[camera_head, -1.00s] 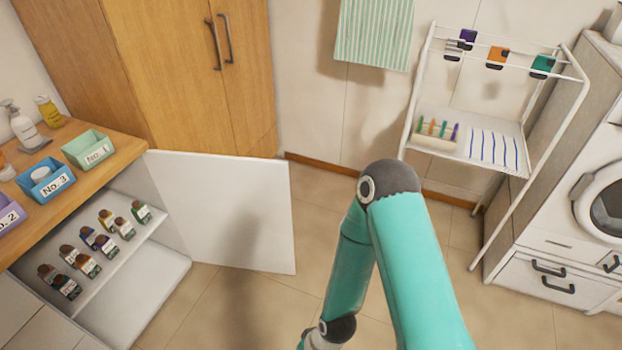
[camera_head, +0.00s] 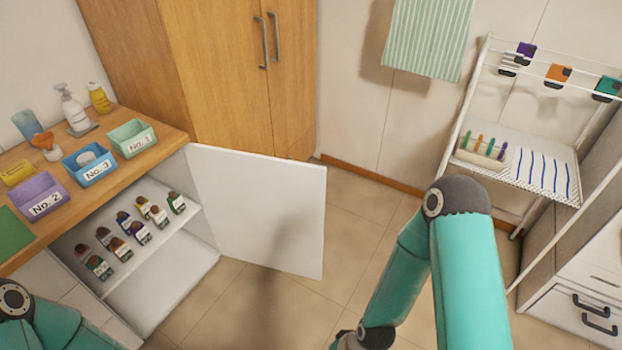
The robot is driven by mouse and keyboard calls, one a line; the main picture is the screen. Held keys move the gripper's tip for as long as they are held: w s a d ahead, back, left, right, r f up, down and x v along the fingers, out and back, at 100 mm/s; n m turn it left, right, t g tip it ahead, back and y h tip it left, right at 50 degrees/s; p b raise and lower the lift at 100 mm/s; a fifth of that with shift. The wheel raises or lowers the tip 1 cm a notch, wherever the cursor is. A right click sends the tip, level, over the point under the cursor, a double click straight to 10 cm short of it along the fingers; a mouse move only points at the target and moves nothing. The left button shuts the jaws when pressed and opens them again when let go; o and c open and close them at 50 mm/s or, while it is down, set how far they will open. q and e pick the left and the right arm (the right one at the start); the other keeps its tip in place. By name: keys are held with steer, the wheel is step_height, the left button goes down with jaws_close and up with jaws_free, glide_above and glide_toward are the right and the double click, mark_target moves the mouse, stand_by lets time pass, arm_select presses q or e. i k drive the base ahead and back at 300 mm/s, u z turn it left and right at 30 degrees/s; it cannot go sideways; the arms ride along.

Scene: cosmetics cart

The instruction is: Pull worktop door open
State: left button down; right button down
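The white worktop door (camera_head: 262,210) stands swung wide open below the wooden worktop (camera_head: 172,143), hinged at the cabinet's right side. Inside the open cabinet, several small dark-capped bottles (camera_head: 128,228) stand on a white shelf (camera_head: 186,222). My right arm, in teal, reaches down at the right of the view, apart from the door, and its gripper is beyond the lower edge. Part of my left arm shows at the lower left corner, in front of the cabinet, and its gripper is not visible.
On the worktop are a green No. 1 bin (camera_head: 134,140), a blue No. 3 bin (camera_head: 90,168), a purple No. 2 bin (camera_head: 40,197) and a pump bottle (camera_head: 72,108). A wooden wardrobe (camera_head: 200,75) stands behind. A white rack (camera_head: 520,160) stands right. Floor beyond the door is clear.

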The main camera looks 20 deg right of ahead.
mark_target(262, 210)
steer(key=i, duration=0.85)
steer(key=u, duration=0.05)
